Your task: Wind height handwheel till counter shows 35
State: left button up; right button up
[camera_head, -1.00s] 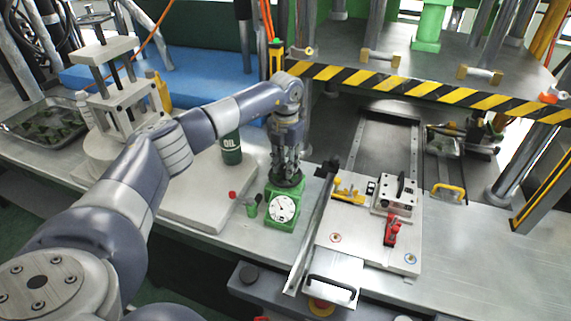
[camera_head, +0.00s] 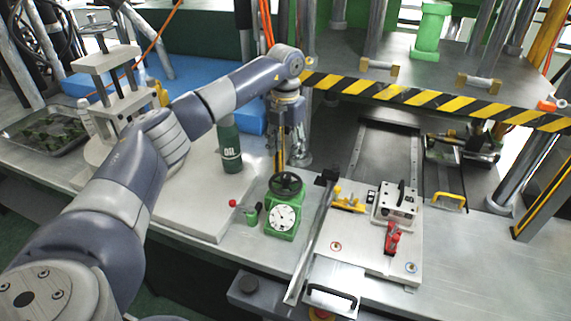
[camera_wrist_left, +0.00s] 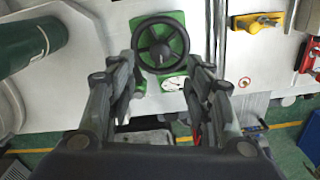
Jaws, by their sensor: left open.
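The black height handwheel (camera_head: 286,185) sits on top of a green housing (camera_head: 279,229) with a round white dial (camera_head: 284,217) on its front. The dial's reading is too small to make out. My left gripper (camera_head: 287,160) is above and behind the handwheel, apart from it, pointing down. In the left wrist view the spoked handwheel (camera_wrist_left: 161,43) lies beyond the open, empty fingers (camera_wrist_left: 160,85). The dial (camera_wrist_left: 173,83) shows partly between the fingers. My right gripper is not in view.
A green oil bottle (camera_head: 230,146) stands left of the gripper. A small red-knobbed lever (camera_head: 244,212) is beside the housing. A metal rail (camera_head: 312,240) and mould plate (camera_head: 355,250) with a red clamp (camera_head: 392,238) lie to the right. A striped beam (camera_head: 420,95) crosses behind.

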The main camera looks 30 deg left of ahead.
pick_arm(q)
notch_tip(320, 180, up, 4)
jog(key=shift+f, duration=0.2)
dwell(0.5)
